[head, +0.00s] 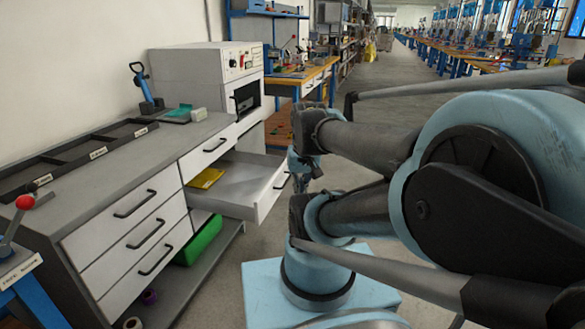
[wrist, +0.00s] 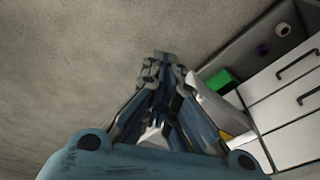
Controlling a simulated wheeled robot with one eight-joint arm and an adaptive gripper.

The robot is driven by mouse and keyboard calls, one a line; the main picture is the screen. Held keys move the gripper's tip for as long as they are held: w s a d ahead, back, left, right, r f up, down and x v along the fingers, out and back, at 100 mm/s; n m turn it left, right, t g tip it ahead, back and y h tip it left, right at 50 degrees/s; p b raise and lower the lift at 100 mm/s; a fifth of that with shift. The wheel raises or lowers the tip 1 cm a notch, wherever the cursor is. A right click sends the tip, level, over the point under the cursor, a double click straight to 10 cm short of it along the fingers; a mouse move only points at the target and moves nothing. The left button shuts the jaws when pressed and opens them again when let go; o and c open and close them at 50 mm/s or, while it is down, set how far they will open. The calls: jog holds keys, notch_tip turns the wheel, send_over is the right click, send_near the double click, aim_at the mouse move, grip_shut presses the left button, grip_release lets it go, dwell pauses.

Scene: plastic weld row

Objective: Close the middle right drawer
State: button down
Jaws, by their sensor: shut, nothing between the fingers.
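The middle right drawer (head: 272,196) of the grey-and-white cabinet is pulled open, its pale front and dark handle facing the aisle. A yellow item (head: 205,179) lies inside it. In the wrist view the open drawer (wrist: 212,103) shows just right of my gripper's fingers, partly hidden by them. My gripper (head: 302,181) is shut and empty, just beyond the drawer front on its outer side. In the wrist view the fingers (wrist: 163,60) are together over the floor. I cannot tell whether they touch the drawer front.
The top right drawer (head: 212,147) and the left column of drawers (head: 130,215) are shut. A green bin (head: 201,240) sits on the low shelf below. A workbench (head: 305,75) stands behind the cabinet. The floor (head: 370,95) beyond my arm is clear.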

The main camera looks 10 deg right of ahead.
jog(key=w+d+r+m+y, duration=0.25)
jog(key=w+m, duration=0.35)
jog(key=w, duration=0.5)
jog(key=w+d+r+m+y, duration=0.1)
jog(key=w+d+r+m, duration=0.15)
jog(key=w+m, duration=0.65)
jog(key=w+d+f+m+t+y, duration=0.1)
jog(key=w+d+f+m, duration=0.3)
jog(key=w, duration=0.3)
jog(key=w+d+f+m+t+y, duration=0.1)
jog(key=w+d+f+y, duration=0.15)
jog(key=w+d, duration=0.4)
jog(key=w+d+f+m, duration=0.3)
jog(key=w+d+f, duration=0.15)
jog(key=w, duration=0.35)
jog(key=w+a+f, duration=0.5)
jog(key=a+f, duration=0.1)
jog(key=a, duration=0.3)
jog(key=shift+f, duration=0.35)
jog(key=shift+w, duration=0.1)
jog(key=w+a, duration=0.7)
jog(key=a, duration=0.5)
jog(key=w+a, duration=0.7)
jog(key=a, duration=0.5)
jog(key=shift+a, duration=0.2)
jog(key=shift+d, duration=0.1)
